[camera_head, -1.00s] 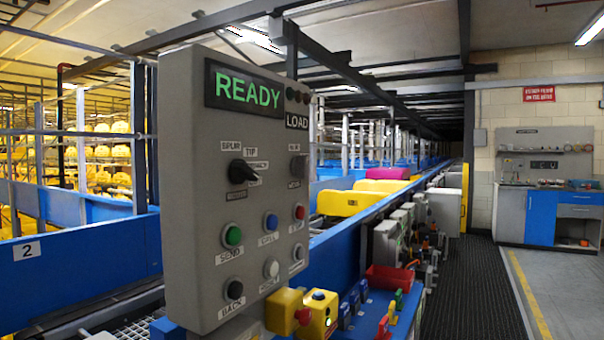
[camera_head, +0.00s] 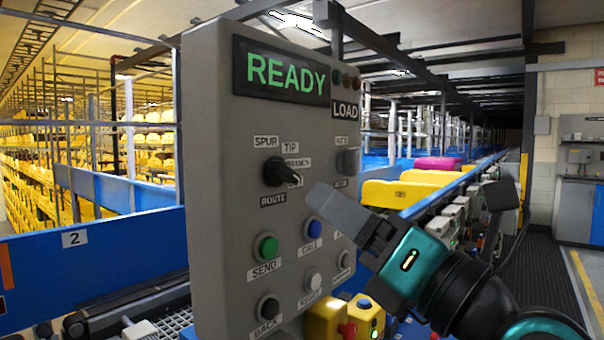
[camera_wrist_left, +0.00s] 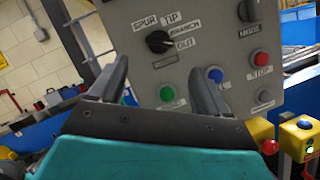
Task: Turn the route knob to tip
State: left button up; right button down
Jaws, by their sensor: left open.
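The route knob (camera_head: 280,172) is a black pointer knob on the upper left of the grey control panel (camera_head: 215,230). Labels SPUR, TIP, BRANCH and OUT fan around it. Its pointer aims down-right in the head view, toward the OUT label. The knob also shows in the left wrist view (camera_wrist_left: 158,42), beyond the fingers and apart from them. My left gripper (camera_head: 335,208) is in front of the panel, to the lower right of the knob, and covers part of the panel. In the left wrist view its two fingers (camera_wrist_left: 160,68) are spread and empty. My right gripper is not in view.
The display (camera_head: 286,71) reads READY, with a LOAD plate beneath. A mode knob (camera_head: 347,162), green send button (camera_head: 265,246) and blue call button (camera_head: 313,229) are close by. A red stop button (camera_wrist_left: 260,57) shows in the wrist view. Yellow boxes stand below the panel.

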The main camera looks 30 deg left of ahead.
aim_at(289, 175)
pick_arm(q)
jog(key=p+x, duration=0.1)
jog(key=x, duration=0.8)
jog(key=shift+a+p, duration=0.2)
jog(key=shift+p, duration=0.15)
jog(key=shift+c, duration=0.2)
